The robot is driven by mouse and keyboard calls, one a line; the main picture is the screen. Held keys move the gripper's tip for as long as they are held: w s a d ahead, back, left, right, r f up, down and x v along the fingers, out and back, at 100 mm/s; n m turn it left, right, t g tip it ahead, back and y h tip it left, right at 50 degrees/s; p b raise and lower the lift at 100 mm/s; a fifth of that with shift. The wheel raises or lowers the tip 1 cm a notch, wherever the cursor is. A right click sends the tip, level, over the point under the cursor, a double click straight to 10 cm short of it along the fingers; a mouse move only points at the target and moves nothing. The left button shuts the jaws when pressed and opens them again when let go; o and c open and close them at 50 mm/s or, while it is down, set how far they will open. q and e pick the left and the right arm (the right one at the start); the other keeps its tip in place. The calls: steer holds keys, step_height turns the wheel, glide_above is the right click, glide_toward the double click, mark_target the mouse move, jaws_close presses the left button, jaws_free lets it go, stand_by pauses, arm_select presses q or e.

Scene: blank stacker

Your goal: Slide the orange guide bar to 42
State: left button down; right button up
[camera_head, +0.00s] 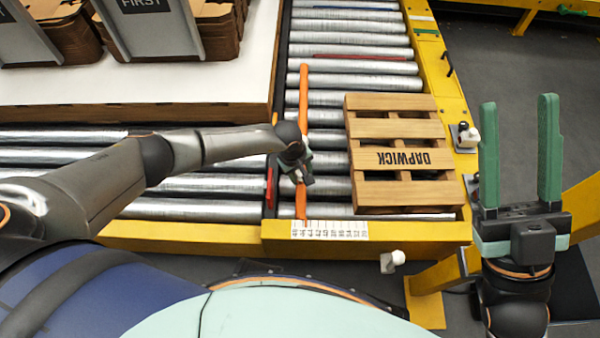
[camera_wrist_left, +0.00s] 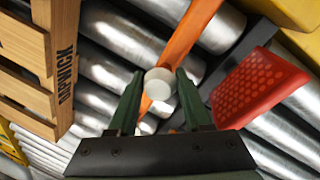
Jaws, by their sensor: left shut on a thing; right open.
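The orange guide bar (camera_head: 303,90) lies across the rollers, left of the wooden pallet, its near end at the white number scale (camera_head: 330,230). The numbers are too small to read surely. My left gripper (camera_head: 297,163) is over the bar's middle. In the left wrist view the left gripper (camera_wrist_left: 158,80) is shut on a pale round knob (camera_wrist_left: 160,84) on the orange guide bar (camera_wrist_left: 192,32). My arm hides part of the bar in the head view. My right gripper (camera_head: 518,102) is open and empty, right of the conveyor.
The wooden pallet (camera_head: 395,102) marked DAPWICK sits right of the bar, with a gap of rollers between. A red dotted pad (camera_wrist_left: 258,88) is beside the left gripper. A yellow frame (camera_head: 200,232) edges the conveyor. A stack of white sheets (camera_head: 200,85) lies at upper left.

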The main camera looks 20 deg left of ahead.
arm_select(q)
steer(key=d, duration=0.1)
steer(key=w+d+b, duration=0.1)
steer(key=d, duration=0.1)
steer(key=shift+f, duration=0.1)
steer(key=shift+d, duration=0.2)
steer(key=shift+c, duration=1.8)
jaws_free()
steer(key=shift+a, duration=0.1)
step_height(320, 180, up, 13)
steer(key=s+a+p, duration=0.1)
steer(key=s+p, duration=0.1)
steer(key=p, duration=0.3)
steer(key=shift+a+f+p, duration=0.2)
steer(key=shift+a+p, duration=0.1)
steer(key=shift+p, duration=0.05)
arm_select(e)
steer(key=shift+n, duration=0.3)
steer(key=r, duration=0.4)
steer(key=shift+s+d+r, duration=0.1)
steer(key=shift+d+r, duration=0.05)
steer(key=shift+d, duration=0.05)
